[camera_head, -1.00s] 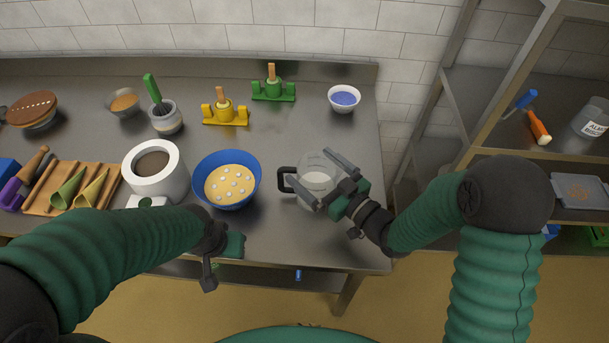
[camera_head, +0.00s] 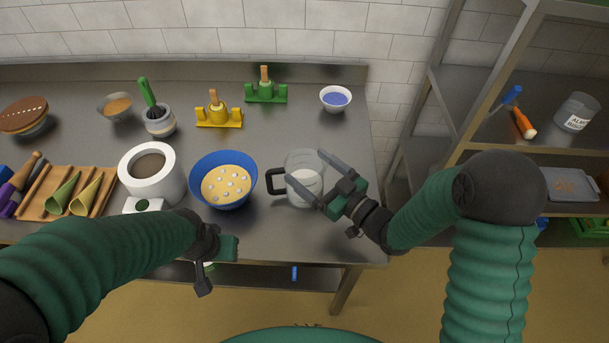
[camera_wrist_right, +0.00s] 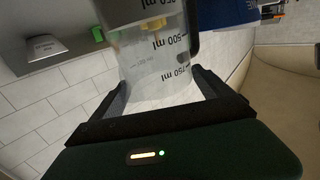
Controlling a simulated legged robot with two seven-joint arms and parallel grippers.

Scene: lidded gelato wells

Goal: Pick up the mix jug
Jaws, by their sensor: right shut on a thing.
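The mix jug (camera_head: 303,163) is a clear jug with a dark handle at its left. It stands near the right end of the steel counter, with whitish contents low in it. My right gripper (camera_head: 304,167) has its two fingers on either side of the jug body and is shut on it. In the right wrist view the jug (camera_wrist_right: 160,60) shows ml marks between the fingers. I cannot tell whether its base is off the counter. My left gripper (camera_head: 215,248) hangs over the counter's front edge, apart from the jug; its jaw opening is not clear.
A blue bowl (camera_head: 212,166) of batter stands just left of the jug handle. A white bowl (camera_head: 336,108) with blue contents is behind it. A white round tub (camera_head: 150,180) and a cone tray (camera_head: 85,205) are farther left. A metal shelf rack (camera_head: 410,150) stands at right.

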